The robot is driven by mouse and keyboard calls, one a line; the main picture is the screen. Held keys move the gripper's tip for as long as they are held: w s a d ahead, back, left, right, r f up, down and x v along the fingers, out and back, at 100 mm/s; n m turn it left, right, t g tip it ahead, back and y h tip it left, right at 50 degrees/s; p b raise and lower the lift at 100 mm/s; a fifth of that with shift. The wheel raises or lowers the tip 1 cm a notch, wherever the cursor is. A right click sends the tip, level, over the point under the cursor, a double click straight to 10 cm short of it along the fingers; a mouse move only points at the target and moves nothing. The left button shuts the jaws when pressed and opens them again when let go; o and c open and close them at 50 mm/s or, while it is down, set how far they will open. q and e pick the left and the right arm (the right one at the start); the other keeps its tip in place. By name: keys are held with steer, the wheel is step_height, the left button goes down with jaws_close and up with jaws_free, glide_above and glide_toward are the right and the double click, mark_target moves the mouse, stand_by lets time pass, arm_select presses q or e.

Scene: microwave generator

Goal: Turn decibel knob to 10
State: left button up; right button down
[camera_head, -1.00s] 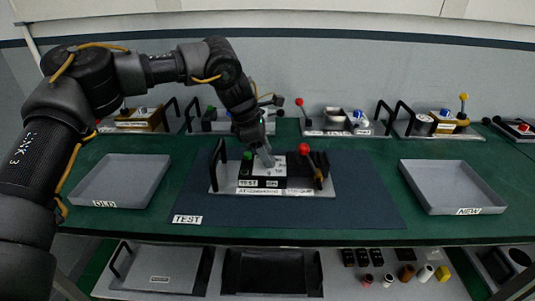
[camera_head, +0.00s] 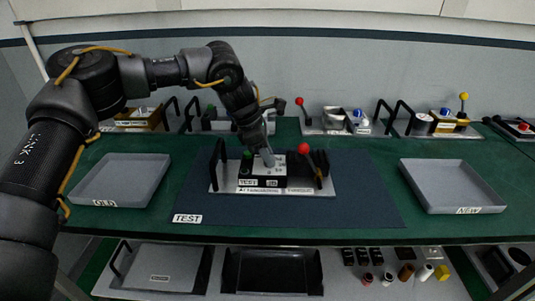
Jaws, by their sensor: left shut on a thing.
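The microwave generator unit (camera_head: 300,186) sits on the dark blue TEST mat (camera_head: 365,205) in the middle of the table. It has a green knob (camera_head: 247,155), a red ball-topped part (camera_head: 304,148), black handles and white labels. My left gripper (camera_head: 268,160) reaches down onto the light top panel of the unit, between the green knob and the red ball. It is shut on a small part there, which the fingers hide; I take it to be the decibel knob (camera_head: 268,165). The scale and its setting are too small to read. My right gripper is not in view.
A grey OLD tray (camera_head: 122,178) lies at the left and a grey NEW tray (camera_head: 452,184) at the right, both empty. Several similar units stand along the back edge, such as one with a yellow ball (camera_head: 463,97). A shelf below holds trays and small parts.

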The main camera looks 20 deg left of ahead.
arm_select(q)
steer(key=n, duration=0.2)
steer(key=n+t, duration=0.1)
steer(key=n, duration=0.1)
steer(key=shift+s+d+t+y, duration=0.1)
steer(key=shift+t+y, duration=0.2)
steer(key=shift+n+t+y, duration=0.4)
steer(key=shift+n+y, duration=0.1)
steer(key=shift+n, duration=1.5)
steer(key=o, duration=1)
steer(key=shift+r, duration=0.1)
